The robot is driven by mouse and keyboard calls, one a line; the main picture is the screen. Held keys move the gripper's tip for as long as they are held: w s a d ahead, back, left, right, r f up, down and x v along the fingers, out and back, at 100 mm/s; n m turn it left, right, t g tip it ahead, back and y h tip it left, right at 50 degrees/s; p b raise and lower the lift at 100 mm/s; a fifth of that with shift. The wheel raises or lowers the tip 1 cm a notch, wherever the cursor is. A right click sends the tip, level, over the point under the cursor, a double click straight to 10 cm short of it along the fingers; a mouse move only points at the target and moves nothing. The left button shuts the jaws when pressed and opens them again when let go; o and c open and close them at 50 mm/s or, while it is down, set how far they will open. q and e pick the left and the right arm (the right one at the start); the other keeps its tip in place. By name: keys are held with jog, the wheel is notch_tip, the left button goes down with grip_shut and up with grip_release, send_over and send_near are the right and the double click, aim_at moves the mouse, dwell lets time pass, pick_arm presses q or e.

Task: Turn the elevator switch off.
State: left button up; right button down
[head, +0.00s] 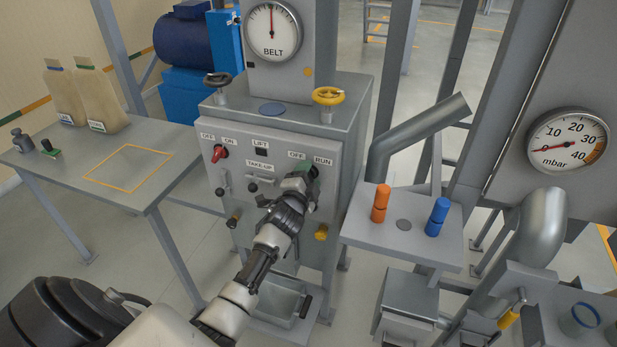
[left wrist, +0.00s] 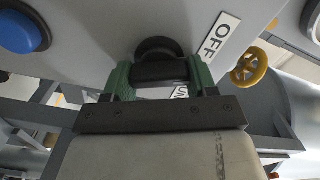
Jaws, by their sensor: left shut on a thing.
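The grey control cabinet (head: 267,150) stands in the middle of the head view. A switch at the right of its front has the labels OFF and RUN (head: 322,160). My left gripper (head: 298,182) is at this switch and hides most of it. In the left wrist view my left gripper's green fingers (left wrist: 155,78) are shut on the switch's black knob (left wrist: 158,50), one finger on each side. The OFF label (left wrist: 216,38) is beside the knob, and the other label is partly hidden. A red switch (head: 218,153) with OFF and ON labels is at the panel's left. My right gripper is not in view.
Black (head: 217,84) and yellow (head: 328,97) handwheels stand on the cabinet top. A table (head: 95,190) is at the left; a small shelf (head: 392,240) with orange and blue cylinders is at the right.

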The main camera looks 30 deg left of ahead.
pick_arm(q)
jog(key=shift+n, duration=0.6)
jog(key=o, duration=0.9)
jog(key=shift+s, duration=0.15)
jog(key=b+v, duration=0.1)
jog(key=v, duration=0.9)
jog(key=shift+s, duration=0.3)
jog(key=shift+f, duration=0.1)
